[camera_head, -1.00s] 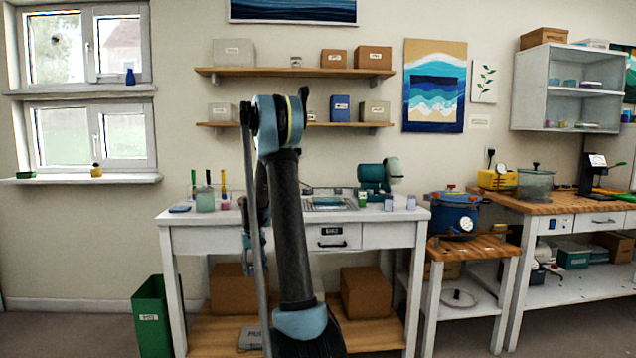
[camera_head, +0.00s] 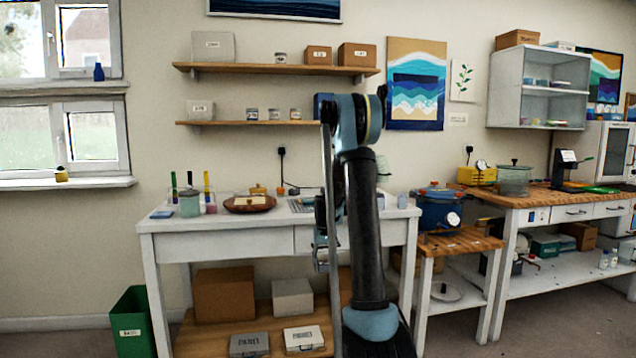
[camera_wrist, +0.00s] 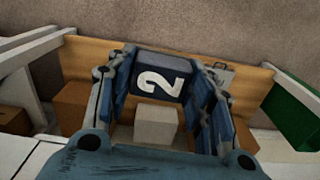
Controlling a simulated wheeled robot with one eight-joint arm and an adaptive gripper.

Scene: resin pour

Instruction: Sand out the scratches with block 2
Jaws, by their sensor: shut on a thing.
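My gripper (camera_wrist: 163,82) is shut on a dark navy block marked with a white 2, block 2 (camera_wrist: 172,69), in the wrist view. The block sits between the two fingers, above the lower shelf and clear of it. In the head view my arm stands upright in front of the white workbench (camera_head: 215,230); it hides most of the gripper and the block. On the bench a round reddish-brown dish (camera_head: 268,207) holds a pale piece (camera_head: 249,201). No scratches can be made out at this size.
A cup with coloured handles (camera_head: 190,205) stands at the bench's left. A blue pot (camera_head: 438,214) is on the side stand at right. Boxes (camera_head: 224,294) fill the lower shelf, and a green bin (camera_head: 131,320) stands at left. Wooden shelves hang above the bench.

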